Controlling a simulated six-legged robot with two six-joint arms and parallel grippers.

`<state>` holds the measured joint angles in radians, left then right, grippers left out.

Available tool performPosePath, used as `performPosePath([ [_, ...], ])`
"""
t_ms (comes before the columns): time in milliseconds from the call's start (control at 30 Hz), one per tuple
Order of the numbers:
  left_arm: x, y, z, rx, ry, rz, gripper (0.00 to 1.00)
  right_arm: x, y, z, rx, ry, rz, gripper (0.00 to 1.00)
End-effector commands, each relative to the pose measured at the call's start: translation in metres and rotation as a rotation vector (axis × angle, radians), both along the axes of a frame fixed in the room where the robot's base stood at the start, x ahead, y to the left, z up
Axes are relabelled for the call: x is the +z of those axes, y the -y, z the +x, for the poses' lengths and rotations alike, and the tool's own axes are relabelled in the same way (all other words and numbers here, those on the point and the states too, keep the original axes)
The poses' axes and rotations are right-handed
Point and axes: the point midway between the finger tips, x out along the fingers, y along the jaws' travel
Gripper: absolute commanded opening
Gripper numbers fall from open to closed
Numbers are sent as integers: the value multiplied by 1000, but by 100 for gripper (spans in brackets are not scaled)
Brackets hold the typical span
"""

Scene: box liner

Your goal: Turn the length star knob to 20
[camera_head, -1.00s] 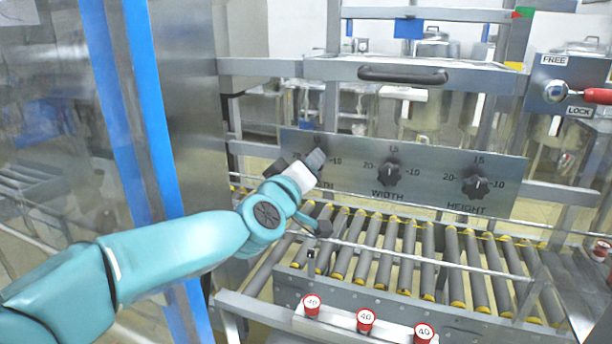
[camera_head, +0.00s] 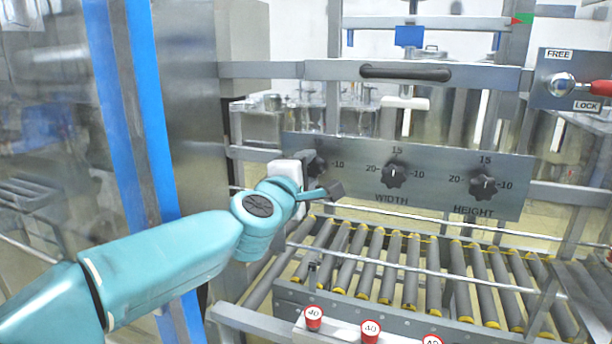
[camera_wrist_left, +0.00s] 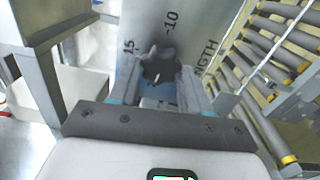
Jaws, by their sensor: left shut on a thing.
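The length star knob (camera_head: 319,164) is a dark lobed knob at the left end of the grey dial panel (camera_head: 440,172). The "20" is hidden, and I cannot tell the exact pointer reading. My right gripper is not in view.
The width knob (camera_head: 396,173) and height knob (camera_head: 484,183) are to the right on the panel. A roller conveyor (camera_head: 400,265) runs below. Red caps (camera_head: 313,318) line the front edge. A red-handled FREE/LOCK lever (camera_head: 598,88) is at upper right.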

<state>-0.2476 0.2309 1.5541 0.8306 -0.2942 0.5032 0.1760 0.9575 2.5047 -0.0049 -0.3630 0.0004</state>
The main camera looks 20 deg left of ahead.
Motion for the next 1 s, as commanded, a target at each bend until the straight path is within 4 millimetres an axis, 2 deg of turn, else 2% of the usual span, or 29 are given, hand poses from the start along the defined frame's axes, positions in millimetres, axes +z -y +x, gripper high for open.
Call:
performPosePath([
  [333,1,1,0,-2,-2,-131,17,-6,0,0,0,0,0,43],
  [867,2,1,0,-2,-2,-154,17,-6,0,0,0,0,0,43],
  [900,2,1,0,-2,-2,-154,54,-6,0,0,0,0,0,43],
  [967,2,1,0,-2,-2,-154,73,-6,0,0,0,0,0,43],
  [1000,1,1,0,-2,-2,-154,73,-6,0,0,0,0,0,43],
])
